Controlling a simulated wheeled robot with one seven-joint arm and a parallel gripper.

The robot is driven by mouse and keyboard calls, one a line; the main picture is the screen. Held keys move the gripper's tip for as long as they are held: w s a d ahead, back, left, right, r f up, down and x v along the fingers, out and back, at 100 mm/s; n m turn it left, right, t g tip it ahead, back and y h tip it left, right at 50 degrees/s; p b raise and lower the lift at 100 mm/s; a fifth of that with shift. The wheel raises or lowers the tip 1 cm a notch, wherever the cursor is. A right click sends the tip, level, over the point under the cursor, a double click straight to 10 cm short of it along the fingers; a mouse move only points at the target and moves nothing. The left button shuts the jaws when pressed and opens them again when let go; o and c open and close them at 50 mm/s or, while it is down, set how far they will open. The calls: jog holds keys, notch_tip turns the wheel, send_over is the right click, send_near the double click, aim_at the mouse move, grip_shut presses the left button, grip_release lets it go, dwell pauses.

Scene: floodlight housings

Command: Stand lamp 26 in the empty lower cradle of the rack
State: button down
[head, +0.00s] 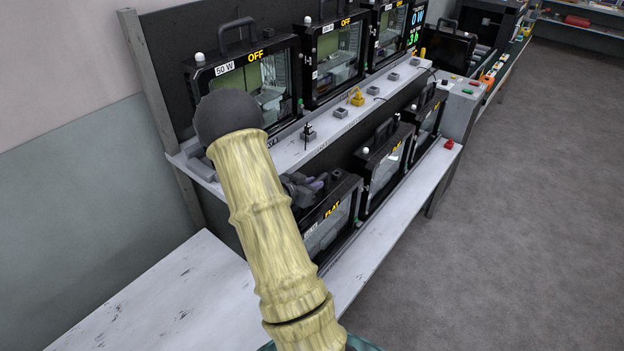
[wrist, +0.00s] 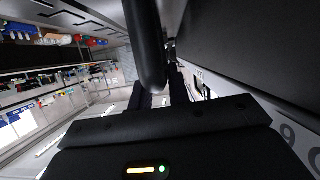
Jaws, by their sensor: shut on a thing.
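A black floodlight with a yellow "FLAT" mark (head: 332,222) is upright at the left end of the rack's lower row. Its white number label is too small to read, so I cannot confirm it is lamp 26. My gripper (head: 304,187) is at the top of this lamp, shut on what looks like its handle, partly hidden behind my arm. In the wrist view a dark bar (wrist: 147,45) runs down to the fingers. The lamp's lower edge is close to the lower shelf (head: 362,272); I cannot tell whether it rests there. No empty lower cradle is visible.
Two other lamps stand in the lower row, the nearer one (head: 383,168) close to the held lamp's right. Upper lamps, one reading "OFF" (head: 262,85), stand above a ledge with small switches and a yellow plug (head: 357,97). Bare bench (head: 165,300) and open floor (head: 530,200) flank the rack.

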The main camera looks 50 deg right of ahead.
jog(key=shift+d+r, duration=0.1)
jog(key=shift+r, duration=0.15)
jog(key=c, duration=1.3)
grip_release()
jog(key=shift+f, duration=0.2)
jog(key=v, duration=1.2)
jog(key=shift+s+b, duration=0.1)
jog(key=shift+b, duration=0.3)
